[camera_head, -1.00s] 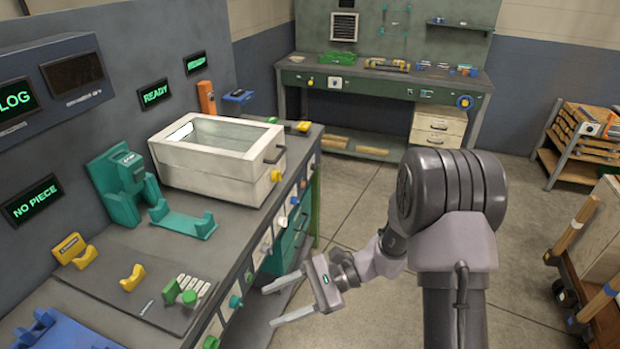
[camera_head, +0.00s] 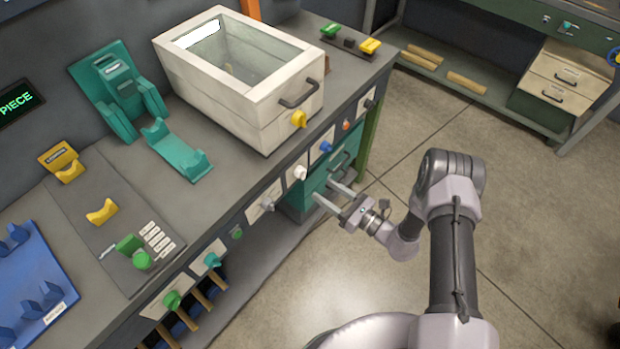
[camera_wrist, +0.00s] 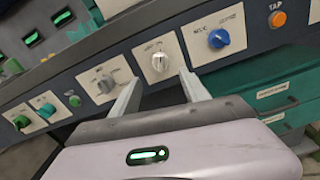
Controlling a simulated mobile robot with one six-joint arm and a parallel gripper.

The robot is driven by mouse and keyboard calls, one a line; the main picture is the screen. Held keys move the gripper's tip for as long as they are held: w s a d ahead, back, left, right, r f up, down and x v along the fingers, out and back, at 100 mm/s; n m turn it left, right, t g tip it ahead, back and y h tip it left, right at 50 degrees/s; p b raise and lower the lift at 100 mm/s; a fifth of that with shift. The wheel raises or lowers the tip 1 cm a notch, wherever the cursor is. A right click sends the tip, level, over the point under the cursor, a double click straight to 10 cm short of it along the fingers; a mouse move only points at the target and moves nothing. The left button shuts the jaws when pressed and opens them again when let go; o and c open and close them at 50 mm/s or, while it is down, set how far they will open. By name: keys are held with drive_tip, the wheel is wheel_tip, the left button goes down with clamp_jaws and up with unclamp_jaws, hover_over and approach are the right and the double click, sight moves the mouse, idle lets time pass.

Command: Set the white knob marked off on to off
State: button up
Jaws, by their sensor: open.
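The white knob (camera_head: 299,172) sits on a pale plate on the bench's front panel. In the wrist view the white knob (camera_wrist: 158,62) shows nearly centred, just beyond the fingertips. The lettering on its plate is too small to read, and I cannot tell which mark it points to. My gripper (camera_head: 323,191) is in front of the panel, to the right of the white knob. In the wrist view my gripper (camera_wrist: 160,78) is open and empty, its two fingers on either side below the knob, apart from it.
A blue knob (camera_wrist: 218,39) and a grey knob (camera_wrist: 104,84) flank the white one closely. An orange button (camera_wrist: 278,19) is further right. Above stands a white box (camera_head: 210,85) with a yellow knob (camera_head: 298,119). Green drawers (camera_head: 308,197) lie below. Floor to the right is clear.

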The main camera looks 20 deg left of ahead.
sight(305, 176)
drive_tip(key=b+x, duration=0.1)
drive_tip(key=x, duration=0.6)
drive_tip(key=shift+w+a, duration=0.2)
drive_tip(key=shift+a, duration=0.1)
drive_tip(key=shift+c, duration=0.2)
clamp_jaws()
drive_tip(key=shift+b, duration=0.3)
drive_tip(key=n+b, duration=0.1)
drive_tip(key=n, duration=0.3)
drive_tip(key=shift+n, duration=0.4)
drive_tip(key=shift+w+n+b, duration=0.1)
drive_tip(key=shift+n+b, duration=0.45)
drive_tip(key=shift+n, duration=1.45)
